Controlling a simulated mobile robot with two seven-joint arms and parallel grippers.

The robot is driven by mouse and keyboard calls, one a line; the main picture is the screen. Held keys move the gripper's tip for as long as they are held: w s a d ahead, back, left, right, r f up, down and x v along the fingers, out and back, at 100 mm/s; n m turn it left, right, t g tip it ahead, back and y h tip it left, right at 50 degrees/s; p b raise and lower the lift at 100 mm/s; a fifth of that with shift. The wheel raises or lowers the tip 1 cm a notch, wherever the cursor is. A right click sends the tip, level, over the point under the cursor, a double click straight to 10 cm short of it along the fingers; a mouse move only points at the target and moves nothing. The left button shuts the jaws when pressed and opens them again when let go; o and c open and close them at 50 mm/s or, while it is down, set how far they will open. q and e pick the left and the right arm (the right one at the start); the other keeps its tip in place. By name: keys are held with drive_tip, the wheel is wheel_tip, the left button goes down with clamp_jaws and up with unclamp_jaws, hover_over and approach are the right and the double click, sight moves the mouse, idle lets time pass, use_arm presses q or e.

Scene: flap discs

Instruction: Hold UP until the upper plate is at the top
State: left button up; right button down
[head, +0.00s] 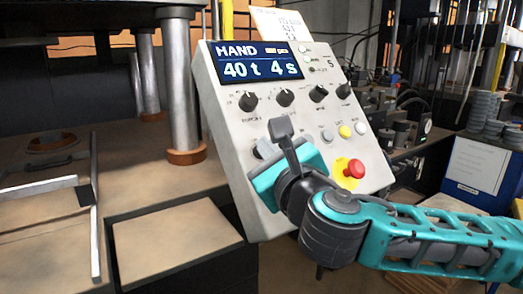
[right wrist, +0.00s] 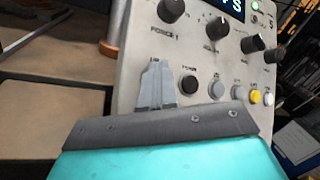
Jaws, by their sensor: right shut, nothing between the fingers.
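The grey control box (head: 222,130) stands tilted in the middle of the head view. Its display (head: 260,62) reads HAND, 40 t, 4 s. My right gripper (head: 264,148) is at the lower left of its face, shut and empty. In the right wrist view its closed fingertips (right wrist: 154,66) point at the panel, left of a black button (right wrist: 188,84). Any button behind the fingertips is hidden, and I cannot tell if they touch. The press at left shows steel columns (head: 180,90) and a dark slab (head: 90,8) at the top edge, perhaps the upper plate. My left gripper is not in view.
A red emergency stop (head: 354,169) on a yellow base sits at the panel's lower right. Yellow (head: 345,131) and white (head: 362,128) buttons and several black knobs are above. A metal rail (head: 95,210) lies left. Grey discs (head: 484,110) are stacked at right.

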idle(0.7)
drive_tip(key=shift+s+d+r+p, duration=0.25)
drive_tip(key=shift+r+p, duration=0.1)
drive_tip(key=shift+p, duration=0.2)
drive_tip(key=shift+s+d+r, duration=0.1)
drive_tip(key=shift+s+r, duration=0.05)
drive_tip(key=shift+s, duration=0.1)
drive_tip(key=s+d+r+p, duration=0.2)
drive_tip(key=s+r, duration=0.1)
drive_tip(key=shift+d+r+p, duration=0.15)
drive_tip(key=shift+p, duration=0.2)
